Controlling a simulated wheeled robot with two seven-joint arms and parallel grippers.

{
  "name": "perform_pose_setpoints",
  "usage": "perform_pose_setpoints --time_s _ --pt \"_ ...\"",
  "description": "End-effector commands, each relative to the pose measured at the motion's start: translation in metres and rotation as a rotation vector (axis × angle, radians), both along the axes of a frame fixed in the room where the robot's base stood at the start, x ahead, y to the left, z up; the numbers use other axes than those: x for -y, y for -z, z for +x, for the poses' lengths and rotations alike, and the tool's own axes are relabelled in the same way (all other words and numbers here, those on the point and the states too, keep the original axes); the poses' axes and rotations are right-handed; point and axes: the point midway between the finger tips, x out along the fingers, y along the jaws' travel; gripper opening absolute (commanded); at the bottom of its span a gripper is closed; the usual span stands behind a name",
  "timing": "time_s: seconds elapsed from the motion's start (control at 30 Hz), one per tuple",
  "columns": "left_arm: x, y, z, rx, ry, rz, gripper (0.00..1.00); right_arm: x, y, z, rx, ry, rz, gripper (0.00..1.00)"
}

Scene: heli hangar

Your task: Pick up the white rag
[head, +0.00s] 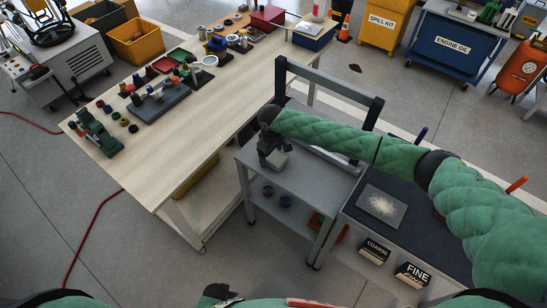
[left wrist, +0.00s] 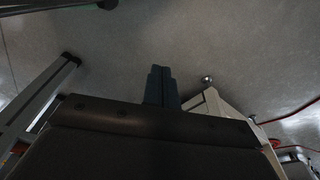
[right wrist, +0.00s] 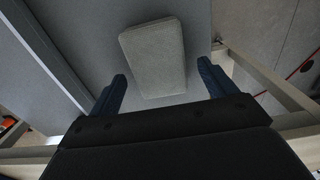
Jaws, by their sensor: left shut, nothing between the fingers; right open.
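The white rag (right wrist: 153,52) looks like a thick, pale grey-white folded pad. It lies on the grey top of a cart (head: 305,185), and its edge shows in the head view (head: 279,162). My right gripper (right wrist: 162,72) is open above it, with one finger towards each side of the pad. No contact between fingers and rag can be made out. In the head view the right gripper (head: 271,150) hides part of the rag. My left gripper (left wrist: 160,70) is shut and empty, pointing over the bare floor.
A long wooden workbench (head: 190,125) with tools and small parts stands left of the cart. A dark-topped stand (head: 345,225) with a sanding plate (head: 382,206) and COARSE and FINE blocks (head: 412,273) is at right. The cart's raised frame (head: 330,82) stands behind the gripper.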

Motion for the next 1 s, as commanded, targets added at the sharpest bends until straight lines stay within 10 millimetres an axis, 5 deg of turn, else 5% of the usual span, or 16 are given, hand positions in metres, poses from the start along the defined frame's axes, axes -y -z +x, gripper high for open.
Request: perform_pose_setpoints --time_s 0.43,0.7,1.0 --pt "-0.004 0.013 -0.004 0.007 0.002 0.004 0.00 0.000 0.016 0.000 0.000 -0.001 0.000 0.84" --pt "-0.004 0.013 -0.005 0.006 0.001 0.004 0.00 0.000 0.016 0.000 0.000 -0.001 0.000 0.36" --pt "-0.005 0.014 -0.004 0.004 0.001 0.005 0.00 -0.001 0.015 0.000 0.001 -0.001 0.001 0.36"
